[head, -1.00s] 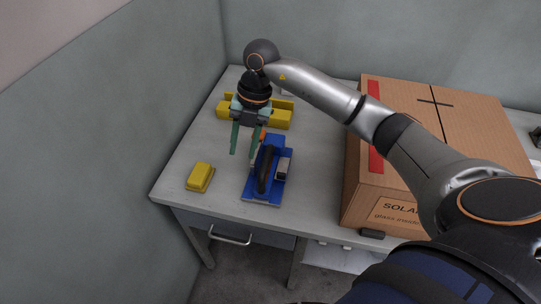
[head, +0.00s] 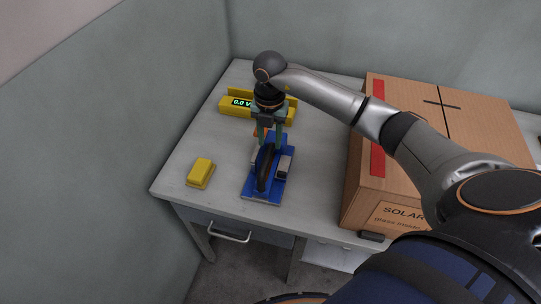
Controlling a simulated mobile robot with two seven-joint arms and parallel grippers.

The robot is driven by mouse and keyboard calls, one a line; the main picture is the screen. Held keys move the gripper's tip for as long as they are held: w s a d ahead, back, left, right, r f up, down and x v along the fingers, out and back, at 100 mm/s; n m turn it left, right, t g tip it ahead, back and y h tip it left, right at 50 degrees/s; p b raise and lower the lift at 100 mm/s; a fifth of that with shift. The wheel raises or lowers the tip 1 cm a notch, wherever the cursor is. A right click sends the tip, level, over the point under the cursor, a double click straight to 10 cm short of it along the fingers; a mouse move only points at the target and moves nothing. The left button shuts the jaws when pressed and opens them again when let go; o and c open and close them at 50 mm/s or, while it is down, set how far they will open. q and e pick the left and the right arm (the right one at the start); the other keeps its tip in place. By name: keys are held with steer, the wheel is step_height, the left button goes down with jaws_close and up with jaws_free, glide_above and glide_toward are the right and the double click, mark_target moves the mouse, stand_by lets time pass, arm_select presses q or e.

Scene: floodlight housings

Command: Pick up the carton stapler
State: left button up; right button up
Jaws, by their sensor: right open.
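The carton stapler appears to be the dark, long-handled tool (head: 264,170) lying on a blue base or tray (head: 250,190) on the grey table. A small grey and black piece (head: 283,168) sits at its right on the same blue base. My right gripper (head: 269,147) points down over the far end of the dark tool. Its two green fingers are apart, one at each side of the tool. I cannot tell whether they touch it, and the gripper hides part of its far end. My left gripper is not in view.
A yellow block (head: 200,173) lies left of the blue base. A yellow device with a lit display (head: 241,103) is behind it. A big cardboard box (head: 450,135) fills the right side, under my right arm. Walls stand left and behind.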

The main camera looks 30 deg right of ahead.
mark_target(270, 146)
step_height(270, 146, down, 4)
steer(key=shift+s, duration=0.15)
jaws_close()
stand_by(0.3)
steer(key=shift+r, duration=0.1)
stand_by(0.9)
steer(key=shift+r, duration=0.1)
